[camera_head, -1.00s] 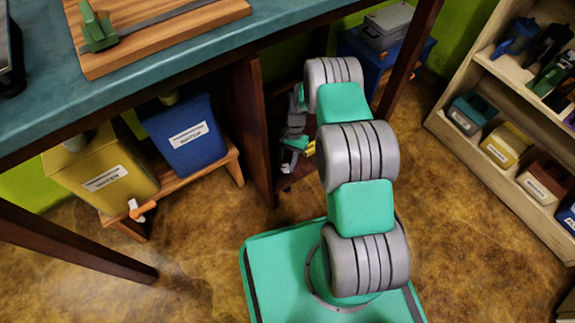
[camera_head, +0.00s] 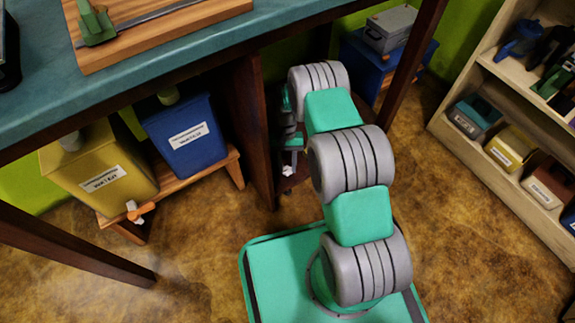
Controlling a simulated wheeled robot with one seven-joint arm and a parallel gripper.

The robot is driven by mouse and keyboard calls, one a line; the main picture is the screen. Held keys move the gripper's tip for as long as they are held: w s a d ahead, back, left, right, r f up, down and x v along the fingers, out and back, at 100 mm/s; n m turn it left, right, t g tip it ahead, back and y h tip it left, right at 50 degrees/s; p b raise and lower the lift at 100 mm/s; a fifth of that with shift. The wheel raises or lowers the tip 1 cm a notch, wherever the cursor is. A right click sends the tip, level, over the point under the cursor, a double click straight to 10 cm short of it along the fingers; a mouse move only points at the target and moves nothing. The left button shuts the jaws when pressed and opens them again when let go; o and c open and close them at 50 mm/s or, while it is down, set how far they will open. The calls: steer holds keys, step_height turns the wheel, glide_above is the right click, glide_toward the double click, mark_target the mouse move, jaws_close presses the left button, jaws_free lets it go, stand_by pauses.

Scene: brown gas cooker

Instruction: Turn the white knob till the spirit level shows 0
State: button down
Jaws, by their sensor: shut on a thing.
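My gripper (camera_head: 291,145) is small and partly hidden in the shadowed space under the blue-topped table, behind my arm and beside a dark wooden panel. It is shut, with a small white piece (camera_head: 287,169) at its lower end that looks like the white knob. The fingertips and the exact grip are too small and dark to make out. I cannot make out the spirit level or its reading in this view.
The blue table top (camera_head: 190,95) with a wooden board (camera_head: 180,28) is above left. A yellow can (camera_head: 98,170) and a blue can (camera_head: 184,135) stand on a low bench. A dark table leg (camera_head: 410,60) is near my arm. A wooden shelf (camera_head: 500,190) stands at right.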

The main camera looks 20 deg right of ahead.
steer(key=c, duration=1)
jaws_free()
steer(key=p+v, duration=0.2)
steer(key=v, duration=0.5)
steer(key=shift+w+r+p, duration=0.2)
steer(key=shift+r+p, duration=0.15)
steer(key=shift+p, duration=0.05)
